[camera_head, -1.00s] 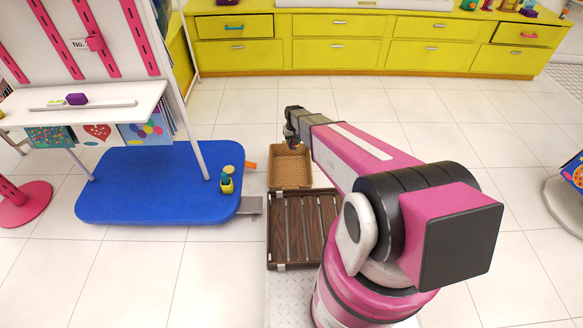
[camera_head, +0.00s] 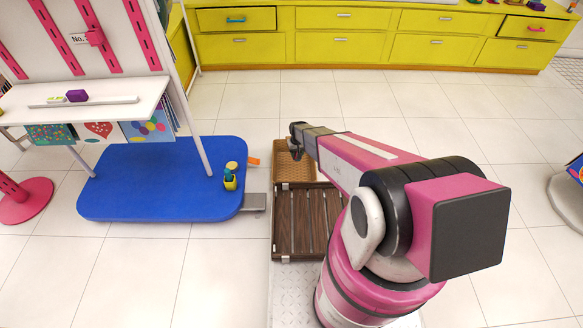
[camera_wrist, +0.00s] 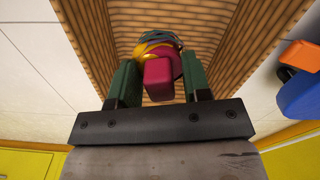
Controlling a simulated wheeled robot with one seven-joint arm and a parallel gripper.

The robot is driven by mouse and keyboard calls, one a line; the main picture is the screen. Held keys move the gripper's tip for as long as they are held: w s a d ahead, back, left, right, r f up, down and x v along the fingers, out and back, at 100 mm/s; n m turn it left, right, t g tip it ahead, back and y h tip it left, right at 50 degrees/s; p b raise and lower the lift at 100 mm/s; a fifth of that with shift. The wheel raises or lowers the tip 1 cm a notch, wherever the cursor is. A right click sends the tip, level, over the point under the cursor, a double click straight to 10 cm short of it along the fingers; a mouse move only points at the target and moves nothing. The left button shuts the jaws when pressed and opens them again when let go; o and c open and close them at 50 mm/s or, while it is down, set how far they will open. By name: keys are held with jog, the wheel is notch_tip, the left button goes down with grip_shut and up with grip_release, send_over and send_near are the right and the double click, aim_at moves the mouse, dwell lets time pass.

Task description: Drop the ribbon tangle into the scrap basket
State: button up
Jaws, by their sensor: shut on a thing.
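The scrap basket (camera_head: 293,170) is a woven tan box at the front of my base, beside the dark slatted tray. Its wicker walls and floor fill much of the wrist view (camera_wrist: 95,40). My gripper (camera_head: 297,150) is over the basket in the head view. In the wrist view my gripper (camera_wrist: 160,85) has its green fingers shut on the ribbon tangle (camera_wrist: 158,47), a bundle of yellow, teal and magenta loops with a magenta block-like part nearest the camera. The tangle is inside the basket's outline; its height above the floor is unclear. The head view hides it.
A dark slatted wooden tray (camera_head: 300,225) lies behind the basket on my base. A blue stand base (camera_head: 160,180) with a small yellow pot (camera_head: 230,183) is to the left. Yellow drawers (camera_head: 340,45) line the back. White floor between is clear.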

jog(key=shift+f, duration=0.85)
jog(key=o, duration=1.2)
jog(key=shift+r, duration=0.15)
